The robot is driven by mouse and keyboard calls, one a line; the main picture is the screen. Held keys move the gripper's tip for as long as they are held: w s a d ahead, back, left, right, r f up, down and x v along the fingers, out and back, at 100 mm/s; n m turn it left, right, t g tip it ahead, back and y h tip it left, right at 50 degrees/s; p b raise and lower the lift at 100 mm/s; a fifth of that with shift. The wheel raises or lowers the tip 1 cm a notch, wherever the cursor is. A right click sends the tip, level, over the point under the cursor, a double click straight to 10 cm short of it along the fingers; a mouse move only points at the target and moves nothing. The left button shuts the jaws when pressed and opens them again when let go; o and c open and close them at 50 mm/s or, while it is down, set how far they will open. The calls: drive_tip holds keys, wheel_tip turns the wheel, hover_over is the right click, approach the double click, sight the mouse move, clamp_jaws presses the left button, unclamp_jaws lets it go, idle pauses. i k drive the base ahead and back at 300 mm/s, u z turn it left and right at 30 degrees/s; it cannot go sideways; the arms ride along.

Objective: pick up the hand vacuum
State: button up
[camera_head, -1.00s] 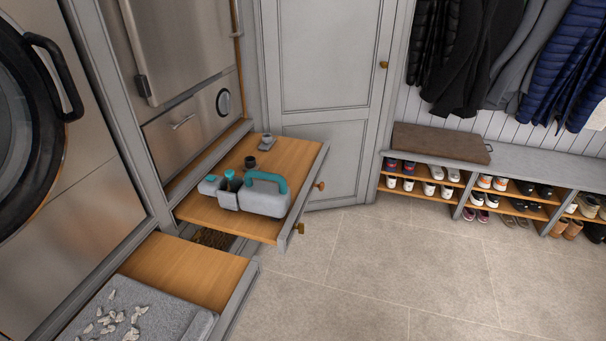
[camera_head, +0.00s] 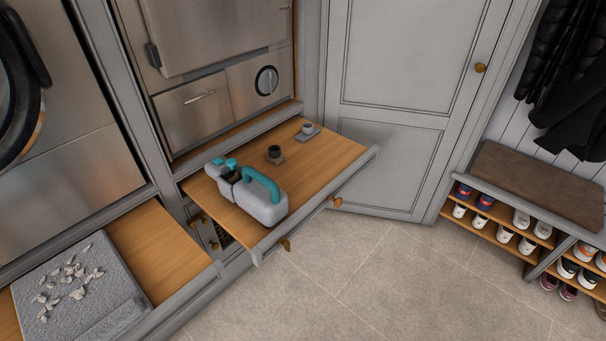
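The hand vacuum (camera_head: 258,203) is a light grey body with a teal handle and teal parts at its far left end. It lies on a pulled-out wooden shelf (camera_head: 335,152) below the stainless appliance, near the shelf's front left edge. Its handle faces up and nothing covers it. My gripper is not in view, so its state and its place relative to the vacuum do not show.
Two small dark and grey attachments (camera_head: 274,154) (camera_head: 307,130) sit farther back on the shelf. A lower pull-out (camera_head: 165,245) at left holds a grey mat (camera_head: 85,290) with pale pebble-like bits. A shoe bench (camera_head: 535,190) stands at right. The tiled floor (camera_head: 400,280) between is clear.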

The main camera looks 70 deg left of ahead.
sight(259, 194)
drive_tip(key=z, duration=0.35)
drive_tip(key=i, duration=0.25)
drive_tip(key=u, duration=2.75)
drive_tip(key=i, duration=0.95)
drive_tip(key=z, duration=0.25)
drive_tip(key=k, duration=0.8)
drive_tip(key=u, duration=0.2)
drive_tip(key=i, duration=0.6)
